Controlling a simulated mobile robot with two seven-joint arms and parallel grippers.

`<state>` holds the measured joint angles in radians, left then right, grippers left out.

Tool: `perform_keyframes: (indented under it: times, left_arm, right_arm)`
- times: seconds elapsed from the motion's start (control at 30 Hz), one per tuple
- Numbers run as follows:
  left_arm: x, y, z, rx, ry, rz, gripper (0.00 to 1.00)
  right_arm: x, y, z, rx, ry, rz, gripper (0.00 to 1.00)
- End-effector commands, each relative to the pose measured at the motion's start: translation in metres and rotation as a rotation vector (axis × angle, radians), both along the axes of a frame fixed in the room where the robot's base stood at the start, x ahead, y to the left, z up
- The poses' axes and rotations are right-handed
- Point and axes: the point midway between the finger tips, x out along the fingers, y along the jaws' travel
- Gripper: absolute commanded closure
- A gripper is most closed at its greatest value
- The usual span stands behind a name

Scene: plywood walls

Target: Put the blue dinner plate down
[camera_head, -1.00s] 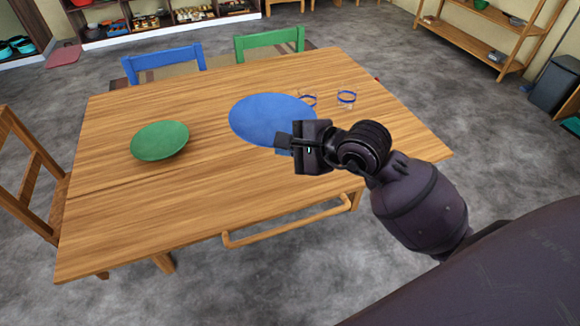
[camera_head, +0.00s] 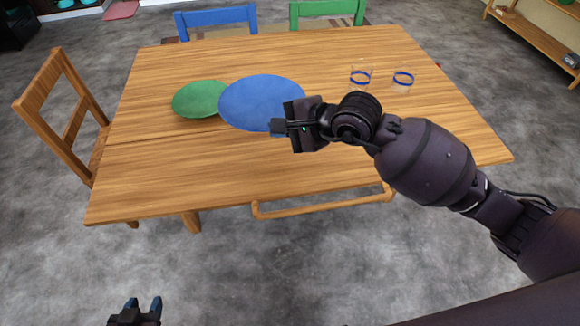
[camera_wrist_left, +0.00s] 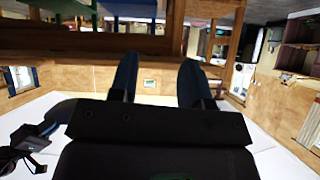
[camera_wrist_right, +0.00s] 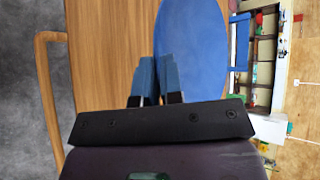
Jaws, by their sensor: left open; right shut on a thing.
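The round blue dinner plate (camera_head: 262,102) is over the wooden table (camera_head: 330,150) in the head view. My right gripper (camera_head: 284,127) is shut on its near right rim. In the right wrist view the plate (camera_wrist_right: 195,45) extends beyond the closed fingertips (camera_wrist_right: 154,75). It looks held above the tabletop, but the gap is hard to judge. Its left edge hides part of the green plate (camera_head: 195,100). My left gripper (camera_head: 140,308) is at the bottom left of the head view, off the table, open and empty; its parted fingers show in the left wrist view (camera_wrist_left: 156,80).
Two clear glasses with blue bands, one (camera_head: 361,78) and another (camera_head: 403,80), stand right of the plate. A blue chair (camera_head: 215,18) and a green chair (camera_head: 328,10) are behind the table, a wooden chair (camera_head: 65,110) at its left. The front tabletop is clear.

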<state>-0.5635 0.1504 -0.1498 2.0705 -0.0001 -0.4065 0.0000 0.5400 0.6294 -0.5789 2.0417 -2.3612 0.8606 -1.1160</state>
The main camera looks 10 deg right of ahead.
Motion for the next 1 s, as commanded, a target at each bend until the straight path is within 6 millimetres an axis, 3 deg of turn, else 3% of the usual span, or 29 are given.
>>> perform_keyframes:
  times: [0.1, 0.4, 0.77, 1.0]
  left_arm:
    - [0.0, -0.001, -0.008, 0.0, 0.009, -0.002, 0.57]
    - [-0.002, -0.002, -0.02, -0.001, 0.026, -0.005, 0.57]
    - [-0.001, -0.003, -0.021, -0.002, 0.025, -0.006, 0.57]
    - [-0.006, -0.003, -0.036, -0.002, 0.05, -0.007, 0.57]
  right_arm:
    - [-0.001, 0.0, -0.032, 0.001, 0.009, -0.001, 1.0]
    - [-0.001, 0.0, -0.092, 0.001, 0.007, -0.001, 1.0]
    - [0.0, 0.0, -0.116, 0.003, 0.001, -0.001, 1.0]
    - [-0.001, 0.0, -0.155, 0.002, 0.008, -0.001, 1.0]
